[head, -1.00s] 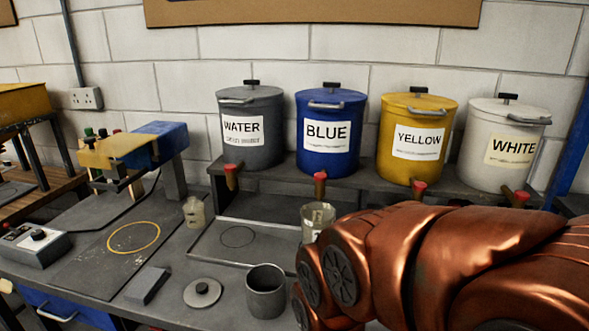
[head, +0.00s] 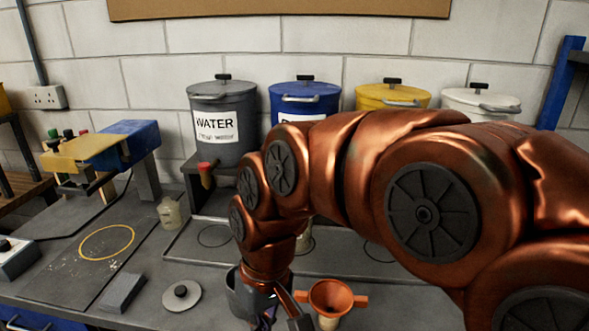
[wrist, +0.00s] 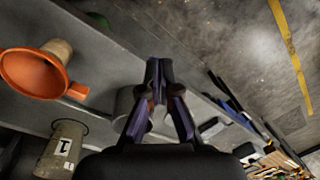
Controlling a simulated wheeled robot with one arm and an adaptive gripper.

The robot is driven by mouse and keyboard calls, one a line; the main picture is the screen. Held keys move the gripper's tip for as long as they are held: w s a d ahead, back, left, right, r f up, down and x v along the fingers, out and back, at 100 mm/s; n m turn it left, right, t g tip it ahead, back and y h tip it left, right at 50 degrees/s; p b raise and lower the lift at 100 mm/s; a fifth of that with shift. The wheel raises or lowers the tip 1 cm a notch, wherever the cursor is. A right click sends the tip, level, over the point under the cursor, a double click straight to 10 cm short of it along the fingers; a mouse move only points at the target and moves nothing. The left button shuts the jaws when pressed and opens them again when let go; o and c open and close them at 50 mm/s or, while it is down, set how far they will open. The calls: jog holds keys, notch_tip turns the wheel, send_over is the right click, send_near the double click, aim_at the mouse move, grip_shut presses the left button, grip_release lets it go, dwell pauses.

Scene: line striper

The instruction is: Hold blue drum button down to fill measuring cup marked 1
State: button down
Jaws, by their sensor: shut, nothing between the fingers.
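The blue drum (head: 304,104) stands on the rear shelf in the head view, its lower half and button hidden behind my arm. A translucent measuring cup marked 1 (wrist: 64,150) stands at the lower left of the wrist view. In the head view a cup (head: 305,241) shows only as a sliver behind my arm; its mark cannot be read. My gripper (wrist: 157,75) is shut and empty. In the head view it points down at the bench front, by the grey pot (head: 236,293), well away from the blue drum.
An orange funnel (head: 337,297) on a beige vessel stands right of my gripper. The water drum (head: 222,125) with its red button (head: 205,168) is left of the blue drum; yellow (head: 391,95) and white (head: 480,104) drums are right. A round lid (head: 181,296) lies left of the pot.

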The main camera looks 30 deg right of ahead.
jog(key=w+d+r+m+t+y+p, duration=0.1)
jog(key=w+d+r+t, duration=0.15)
jog(key=w+r, duration=0.55)
jog(key=w+d+r+t+y, duration=0.25)
jog(key=w+r, duration=0.35)
jog(key=w, duration=0.4)
jog(key=w+d+r+m+t, duration=0.1)
jog(key=w+d+r, duration=0.3)
jog(key=d, duration=0.6)
jog(key=w+d+r+m+t+h, duration=0.1)
jog(key=w+d+r, duration=0.3)
jog(key=d, duration=0.7)
jog(key=shift+w+d+m+t+p, duration=0.2)
jog(key=shift+w+m+t+p, duration=0.25)
jog(key=shift+w+m+t, duration=0.35)
jog(key=shift+f, duration=0.1)
jog(key=shift+f+b, duration=2.55)
jog(key=shift+f, duration=1.85)
jog(key=shift+f, duration=0.1)
jog(key=shift+f+b, duration=0.3)
jog(key=shift+b, duration=0.1)
